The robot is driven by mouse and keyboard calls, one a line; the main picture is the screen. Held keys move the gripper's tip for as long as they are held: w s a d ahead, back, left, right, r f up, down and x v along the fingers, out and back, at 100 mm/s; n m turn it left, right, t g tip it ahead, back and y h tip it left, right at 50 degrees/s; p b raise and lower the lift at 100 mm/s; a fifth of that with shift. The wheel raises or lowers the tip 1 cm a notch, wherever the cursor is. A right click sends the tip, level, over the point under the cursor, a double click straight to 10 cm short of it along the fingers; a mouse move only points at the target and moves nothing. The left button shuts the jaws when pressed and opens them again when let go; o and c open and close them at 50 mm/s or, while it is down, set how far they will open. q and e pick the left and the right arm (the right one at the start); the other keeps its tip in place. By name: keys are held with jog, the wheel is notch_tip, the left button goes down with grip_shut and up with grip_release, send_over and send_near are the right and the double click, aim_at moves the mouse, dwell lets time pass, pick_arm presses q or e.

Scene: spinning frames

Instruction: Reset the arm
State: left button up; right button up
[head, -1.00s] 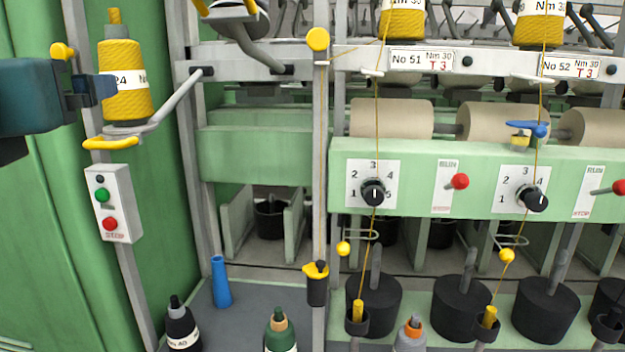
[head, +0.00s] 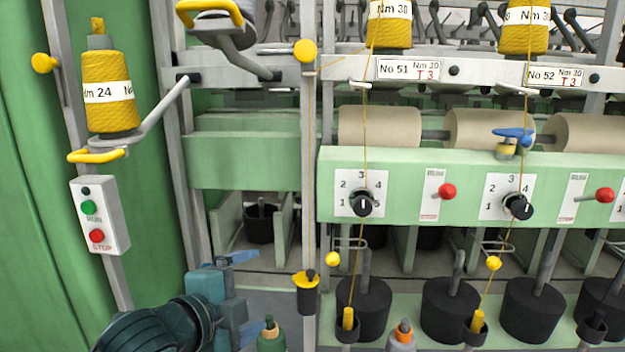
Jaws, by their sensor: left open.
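My left gripper (head: 252,293) is at the bottom left of the head view, with its dark teal arm coming up from the bottom edge. Its two blue fingers point right and stand apart, with nothing seen between them. It is low in front of the dark grey shelf, left of the grey post (head: 310,170) and close in the picture to the green cone (head: 271,338). I cannot tell whether it touches anything. The arm and gripper cover part of the shelf. My right gripper is not in view.
A yellow Nm 24 yarn cone (head: 110,105) sits on a holder at upper left, above a start-stop box (head: 100,215). The green machine rail (head: 400,170) carries dials and red-knobbed levers. A grey cone with an orange top (head: 402,338) stands at the bottom.

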pick_arm(q)
jog(key=s+f+n, duration=0.3)
jog(key=f+n, duration=0.2)
jog(key=f, duration=0.3)
jog(key=s+f+n, duration=0.4)
jog(key=f+n, duration=0.1)
jog(key=f, duration=0.4)
jog(key=s+a+f+n+g+y+p, duration=0.1)
jog(key=s+a+f+n+g+y, duration=0.1)
jog(key=s+a+f+n, duration=0.2)
jog(key=s+f+n, duration=0.3)
jog(key=s+f, duration=0.5)
jog(key=shift+s+a+y, duration=0.2)
jog(key=shift+s+y, duration=0.1)
jog(key=shift+y, duration=0.1)
